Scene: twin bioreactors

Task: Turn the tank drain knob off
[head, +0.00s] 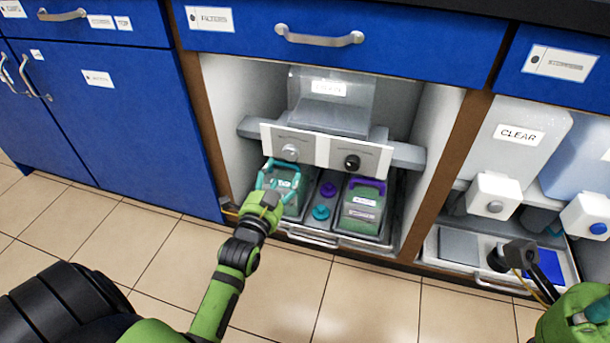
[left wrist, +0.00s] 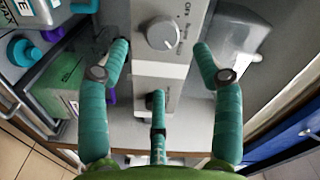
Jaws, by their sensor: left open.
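A white panel (head: 322,152) under the cabinet's upper tank carries a silver-white knob (head: 290,152) on its left and a black knob (head: 352,162) on its right. The panel lettering is too small to read in the head view. My left gripper (head: 278,174), with teal fingers, is open just below and in front of the silver-white knob. In the left wrist view this knob (left wrist: 163,33) lies beyond and between the open fingertips (left wrist: 160,55), with "OFF" printed beside it. I see no contact. My right arm's green end (head: 575,315) is cut off at the lower right; its fingers are unclear.
Below the panel, a tray (head: 312,238) holds two lidded containers, one teal-topped (head: 288,188) and one purple-topped (head: 361,208), with small caps between. Brown cabinet posts (head: 446,172) flank the opening. A tank marked CLEAR (head: 520,134) stands at right. Tiled floor is open in front.

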